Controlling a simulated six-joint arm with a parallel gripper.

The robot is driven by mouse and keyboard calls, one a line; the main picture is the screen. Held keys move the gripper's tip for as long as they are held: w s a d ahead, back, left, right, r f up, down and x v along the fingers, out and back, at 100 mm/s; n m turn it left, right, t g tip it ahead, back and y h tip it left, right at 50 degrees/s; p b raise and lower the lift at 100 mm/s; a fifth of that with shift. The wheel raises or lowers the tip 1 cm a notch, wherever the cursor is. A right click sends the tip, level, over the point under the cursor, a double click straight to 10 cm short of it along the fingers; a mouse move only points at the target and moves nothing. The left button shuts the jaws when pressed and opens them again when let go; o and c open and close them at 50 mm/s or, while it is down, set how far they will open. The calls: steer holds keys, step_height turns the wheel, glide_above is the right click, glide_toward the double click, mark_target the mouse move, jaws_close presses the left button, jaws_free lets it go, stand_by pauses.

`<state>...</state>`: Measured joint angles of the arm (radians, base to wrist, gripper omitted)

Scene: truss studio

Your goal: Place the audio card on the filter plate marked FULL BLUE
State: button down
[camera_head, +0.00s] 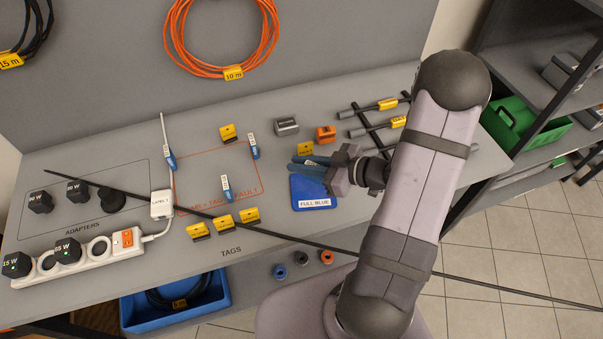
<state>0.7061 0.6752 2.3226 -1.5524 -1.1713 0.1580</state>
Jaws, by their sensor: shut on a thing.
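The filter plate (313,202) is a blue square on the bench with a white label reading FULL BLUE. My gripper (308,166) reaches in from the right, its fingers pointing left over the plate's far edge. It is shut on a small yellow card with a dark base (305,149), which shows just beyond the fingertips. I take this for the audio card, but its lettering is too small to read. The fingers hide part of the card and the plate's far edge. The gap between card and plate cannot be judged.
Similar yellow tags (223,222) stand in a row left of the plate. A grey block (286,126) and an orange block (325,133) stand behind. A long black rod (270,234) crosses in front. A dark rack (379,126) lies right. The plate's near half is clear.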

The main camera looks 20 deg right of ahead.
steer(key=shift+f, duration=2.15)
steer(key=shift+f, duration=0.15)
steer(key=c, duration=1.8)
jaws_free()
steer(key=shift+o, duration=0.2)
